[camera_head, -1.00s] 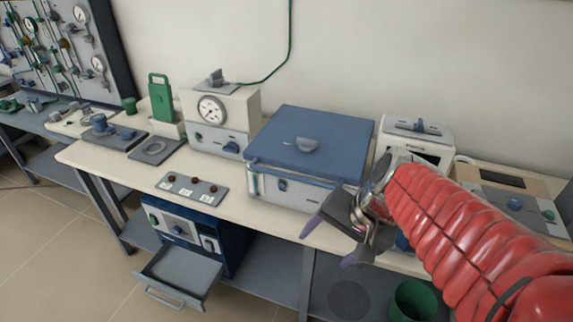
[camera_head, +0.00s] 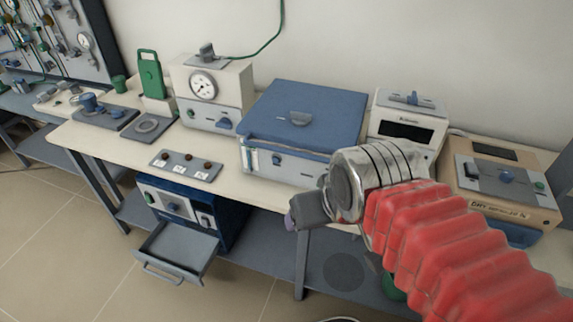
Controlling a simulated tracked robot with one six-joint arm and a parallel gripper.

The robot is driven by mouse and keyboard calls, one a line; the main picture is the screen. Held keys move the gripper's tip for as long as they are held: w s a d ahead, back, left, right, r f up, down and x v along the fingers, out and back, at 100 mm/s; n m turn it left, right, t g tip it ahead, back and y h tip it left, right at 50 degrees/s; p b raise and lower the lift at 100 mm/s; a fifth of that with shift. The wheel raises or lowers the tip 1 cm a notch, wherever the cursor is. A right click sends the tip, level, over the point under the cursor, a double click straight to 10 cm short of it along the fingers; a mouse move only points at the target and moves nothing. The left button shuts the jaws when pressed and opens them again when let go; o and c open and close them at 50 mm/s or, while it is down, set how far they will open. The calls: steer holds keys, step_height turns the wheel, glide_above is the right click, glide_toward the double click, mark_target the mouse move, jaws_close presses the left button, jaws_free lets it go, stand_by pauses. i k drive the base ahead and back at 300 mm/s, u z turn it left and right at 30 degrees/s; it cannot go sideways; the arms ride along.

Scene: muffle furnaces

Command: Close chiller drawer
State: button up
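The chiller, a dark blue box with a pale front panel and knobs (camera_head: 172,203), stands on the low shelf under the bench. Its grey drawer (camera_head: 182,244) is pulled out toward the lower left, with a bar handle (camera_head: 158,274) along its front edge. The drawer looks empty. My gripper (camera_head: 290,222) is to the right of the drawer, in front of the bench edge and apart from the chiller. It is seen from behind and the side, so its fingers are mostly hidden by its own body. No held object shows.
On the bench stand a blue-lidded box (camera_head: 305,125), a gauge unit (camera_head: 205,95), a white furnace (camera_head: 408,125), a tan unit (camera_head: 500,190) and a small panel with knobs (camera_head: 186,165). The bench leg (camera_head: 301,265) stands near my gripper. The floor (camera_head: 70,240) left of the drawer is clear.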

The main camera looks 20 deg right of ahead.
mark_target(184, 253)
steer(key=u, duration=2.3)
steer(key=i, duration=1)
steer(key=u, duration=0.25)
